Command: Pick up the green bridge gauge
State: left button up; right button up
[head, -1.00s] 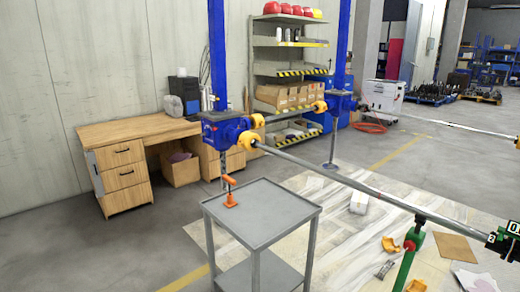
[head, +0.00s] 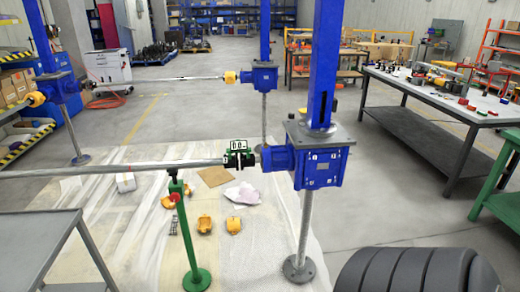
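The green bridge gauge (head: 239,153) sits on the long shaft (head: 110,169) close to the left of the blue screw jack gearbox (head: 318,158). Its small display (head: 239,145) faces me on top; the digits are too small to read surely. A green stand (head: 181,235) with a red knob stands under the shaft, left of the gauge. Neither of my grippers is in view.
A grey cart (head: 40,235) stands at the lower left. Yellow coupling covers (head: 204,223) and a cardboard sheet (head: 214,176) lie on the floor sheeting. A workbench (head: 440,100) with parts stands at right. A dark ribbed shape fills the bottom right.

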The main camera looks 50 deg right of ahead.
aim_at(238, 146)
jog(key=z, duration=1.4)
